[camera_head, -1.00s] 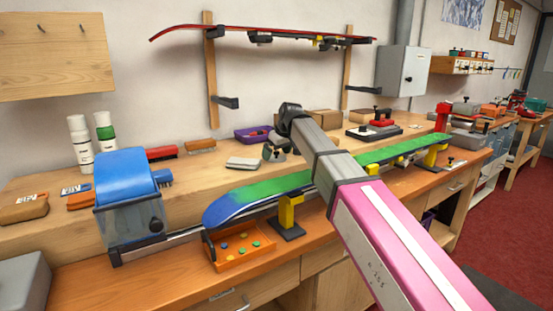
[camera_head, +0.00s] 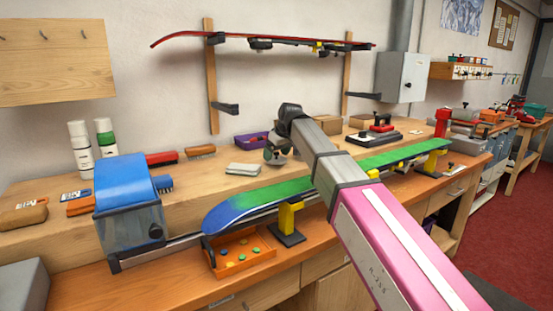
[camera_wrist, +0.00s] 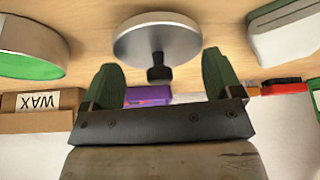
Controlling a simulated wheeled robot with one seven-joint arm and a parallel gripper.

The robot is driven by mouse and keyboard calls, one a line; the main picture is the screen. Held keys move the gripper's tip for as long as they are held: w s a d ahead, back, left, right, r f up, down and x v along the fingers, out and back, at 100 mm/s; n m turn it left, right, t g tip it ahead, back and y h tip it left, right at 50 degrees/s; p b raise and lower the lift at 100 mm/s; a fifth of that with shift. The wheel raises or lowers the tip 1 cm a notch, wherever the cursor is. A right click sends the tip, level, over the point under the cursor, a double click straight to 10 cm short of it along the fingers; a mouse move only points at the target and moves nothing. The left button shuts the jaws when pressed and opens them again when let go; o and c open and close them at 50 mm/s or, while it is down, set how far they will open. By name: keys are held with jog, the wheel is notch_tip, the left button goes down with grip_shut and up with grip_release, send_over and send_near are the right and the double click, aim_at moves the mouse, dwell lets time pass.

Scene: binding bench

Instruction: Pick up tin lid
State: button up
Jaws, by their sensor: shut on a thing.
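The tin lid (camera_wrist: 157,36) is a round silver disc with a black knob, seen in the wrist view between my green fingertips. My gripper (camera_wrist: 160,75) is shut on the lid, with one finger at each side of its rim. The knob points back toward the gripper's palm. In the head view my gripper (camera_head: 274,153) is over the raised back shelf of the bench, and the lid (camera_head: 279,159) shows only as a small pale patch there. I cannot tell whether the lid touches the wood.
A grey block (camera_head: 243,169) lies left of my gripper, and a purple bin (camera_head: 250,140) stands behind it. A blue-green ski (camera_head: 265,198) on yellow supports runs in front.

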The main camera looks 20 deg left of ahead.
jog(key=shift+r, duration=0.9)
jog(key=s+a+r, duration=0.6)
jog(key=s+r, duration=0.1)
jog(key=s, duration=0.3)
jog(key=w+d, duration=0.4)
jog(key=w, duration=0.2)
jog(key=w+d, duration=0.5)
jog(key=w, duration=0.1)
jog(key=w+d, duration=0.4)
jog(key=w, duration=0.3)
jog(key=shift+d+f, duration=0.3)
jog(key=shift+f, duration=0.1)
jog(key=shift+w+d, duration=0.4)
jog(key=shift+f, duration=3.25)
jog(key=shift+f, duration=0.15)
jog(key=o, duration=0.7)
